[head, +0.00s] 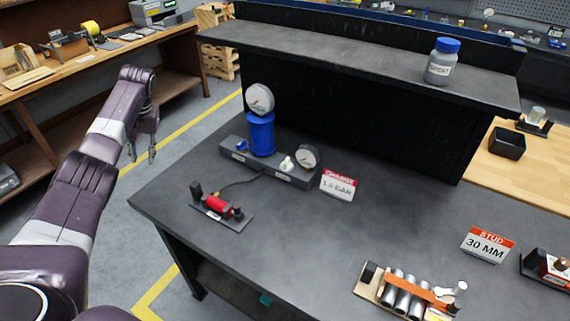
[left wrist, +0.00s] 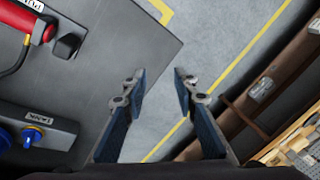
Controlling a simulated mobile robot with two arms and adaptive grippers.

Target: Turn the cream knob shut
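The small cream knob (head: 288,163) sits on the grey manifold block (head: 262,168) on the dark table, beside a round gauge (head: 307,156). I cannot tell its exact turn angle. A blue knob (head: 241,145) is at the block's left end; it also shows in the left wrist view (left wrist: 31,136). My left gripper (head: 142,156) hangs past the table's left edge, well left of the block, fingers pointing down. In the left wrist view its two fingers (left wrist: 159,90) are apart with nothing between them. The cream knob is out of that view. My right gripper is not seen.
A red hand pump (head: 220,206) lies in front, joined by a hose. A red-and-white sign (head: 338,185) stands to the right. The table's middle is clear.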

